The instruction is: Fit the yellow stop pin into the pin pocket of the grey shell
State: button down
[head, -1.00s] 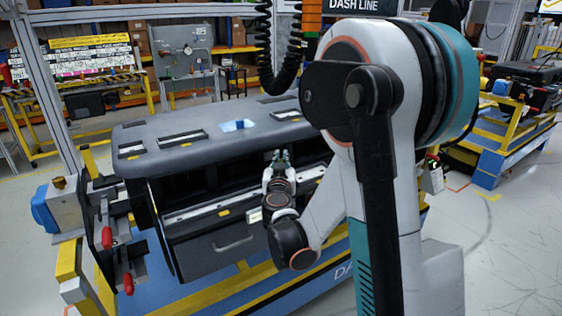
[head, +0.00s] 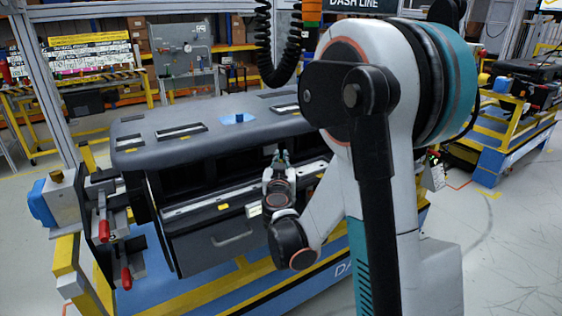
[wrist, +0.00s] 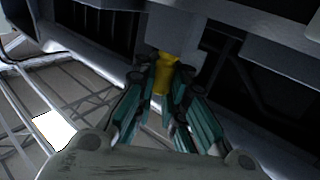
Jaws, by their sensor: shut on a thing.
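The yellow stop pin (wrist: 165,72) is between the fingertips of my gripper (wrist: 160,88) in the wrist view. The gripper is shut on it. The pin's far end meets or lies just in front of a pale grey block (wrist: 185,40); I cannot tell whether it is inside a pocket. In the head view my gripper (head: 281,157) is at the open front of the grey shell (head: 160,150), above its light rail. The pin cannot be made out there, and I cannot make out the pin pocket in either view.
Clamps with red handles (head: 104,230) stand at the shell's left end. A small blue piece (head: 238,118) is on the shell's top. A grey drawer-like box (head: 232,236) is below the rail. A black coiled hose (head: 283,50) hangs behind.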

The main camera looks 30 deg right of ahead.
jog(key=shift+f, duration=0.35)
jog(key=c, duration=1.5)
grip_release()
jog(key=shift+c, duration=0.2)
jog(key=v, duration=1.2)
jog(key=shift+r, duration=0.1)
